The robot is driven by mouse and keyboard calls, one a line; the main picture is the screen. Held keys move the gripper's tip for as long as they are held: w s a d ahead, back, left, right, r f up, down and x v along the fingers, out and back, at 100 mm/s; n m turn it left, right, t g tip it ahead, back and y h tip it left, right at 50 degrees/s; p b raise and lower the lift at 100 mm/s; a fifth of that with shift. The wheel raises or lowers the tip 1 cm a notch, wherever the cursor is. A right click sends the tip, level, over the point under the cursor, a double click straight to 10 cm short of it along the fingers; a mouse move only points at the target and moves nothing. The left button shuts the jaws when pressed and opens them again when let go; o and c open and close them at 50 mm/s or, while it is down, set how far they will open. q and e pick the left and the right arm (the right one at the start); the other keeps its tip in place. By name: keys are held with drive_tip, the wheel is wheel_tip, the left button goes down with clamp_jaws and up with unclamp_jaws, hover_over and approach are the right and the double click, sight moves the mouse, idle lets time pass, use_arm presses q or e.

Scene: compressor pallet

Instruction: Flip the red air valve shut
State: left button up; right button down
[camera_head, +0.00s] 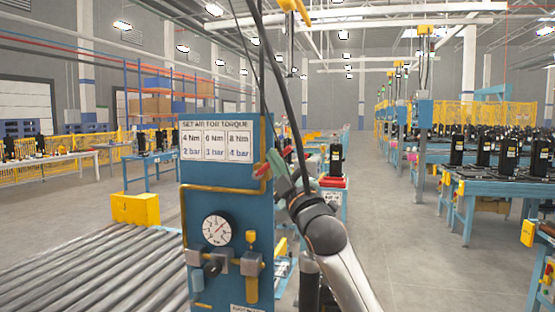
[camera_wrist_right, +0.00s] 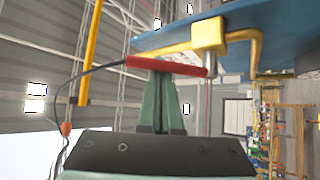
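The red air valve handle (camera_wrist_right: 166,67) lies nearly level across the wrist view, its right end at a yellow valve body (camera_wrist_right: 208,36) on a yellow pipe. In the head view the red handle (camera_head: 262,170) is a small patch at the right edge of the blue air panel (camera_head: 228,190). My right gripper (camera_head: 273,163) has green fingers beside it. In the wrist view the right gripper (camera_wrist_right: 162,78) has its fingers close together, with no object seen between them. Their tips are right at the handle; contact cannot be told. My left gripper is not in view.
The panel carries a torque sign (camera_head: 217,140), a pressure gauge (camera_head: 217,229) and yellow piping (camera_head: 183,215). A roller conveyor (camera_head: 100,270) lies to the left, with a yellow box (camera_head: 135,208) behind. Blue benches (camera_head: 500,186) with black compressors stand right. Open floor lies between.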

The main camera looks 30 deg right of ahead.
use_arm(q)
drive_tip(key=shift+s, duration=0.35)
use_arm(e)
drive_tip(key=shift+s+d+f, duration=0.2)
drive_tip(key=shift+d+f, duration=0.05)
drive_tip(key=shift+f, duration=0.35)
drive_tip(key=shift+s+d+f, duration=0.2)
drive_tip(key=shift+f, duration=0.5)
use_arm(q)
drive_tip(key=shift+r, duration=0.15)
use_arm(e)
wheel_tip(320, 180, up, 4)
drive_tip(key=p, duration=0.4)
use_arm(q)
drive_tip(key=b, duration=0.1)
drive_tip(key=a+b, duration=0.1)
drive_tip(key=b, duration=0.1)
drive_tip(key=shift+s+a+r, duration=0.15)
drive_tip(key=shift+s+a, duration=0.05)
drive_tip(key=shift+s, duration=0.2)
use_arm(e)
drive_tip(key=s+a+f, duration=0.5)
drive_tip(key=f, duration=0.2)
drive_tip(key=shift+s+f, duration=0.2)
